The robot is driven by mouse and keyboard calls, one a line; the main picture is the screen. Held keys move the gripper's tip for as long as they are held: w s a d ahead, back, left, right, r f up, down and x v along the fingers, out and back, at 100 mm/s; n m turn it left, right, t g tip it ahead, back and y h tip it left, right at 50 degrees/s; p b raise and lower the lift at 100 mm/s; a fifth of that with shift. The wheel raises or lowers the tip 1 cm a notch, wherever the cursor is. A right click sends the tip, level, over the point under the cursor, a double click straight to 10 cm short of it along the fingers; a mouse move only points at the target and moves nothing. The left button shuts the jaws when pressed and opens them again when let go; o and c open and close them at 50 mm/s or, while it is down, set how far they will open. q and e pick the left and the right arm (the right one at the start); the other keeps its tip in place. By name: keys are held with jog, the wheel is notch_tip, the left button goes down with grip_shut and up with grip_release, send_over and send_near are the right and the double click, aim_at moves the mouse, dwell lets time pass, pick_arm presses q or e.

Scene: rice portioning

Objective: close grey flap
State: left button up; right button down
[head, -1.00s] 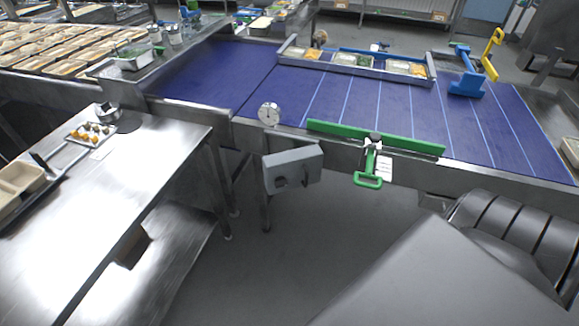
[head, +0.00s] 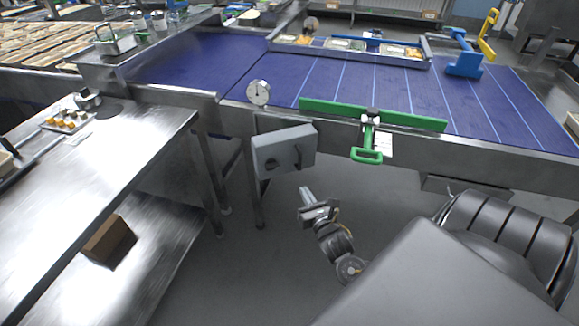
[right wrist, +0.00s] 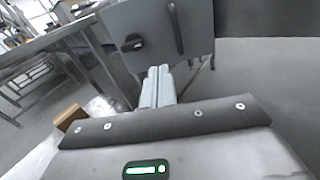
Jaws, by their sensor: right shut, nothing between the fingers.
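A grey box (head: 284,152) hangs below the front edge of the conveyor in the head view. Its front face, the likely grey flap, carries a dark knob and a dark upright handle; I cannot tell whether it is fully closed. The same grey face (right wrist: 157,38) fills the upper middle of the right wrist view. My right gripper (head: 306,192) is below and slightly right of the box, apart from it in the head view, pointing up toward it. Its fingers (right wrist: 158,72) are together and empty. My left gripper is not in view.
A blue conveyor (head: 330,85) with a green bar (head: 375,115) and green handle (head: 367,155) lies behind the box. A steel table (head: 110,150) stands at left, with a brown carton (head: 108,240) on its lower shelf. The floor around my right gripper is clear.

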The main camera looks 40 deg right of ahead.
aim_at(286, 156)
jog(key=shift+n, duration=0.3)
jog(key=x, duration=0.4)
jog(key=r+x, duration=0.1)
jog(key=x, duration=0.9)
jog(key=shift+r, duration=0.3)
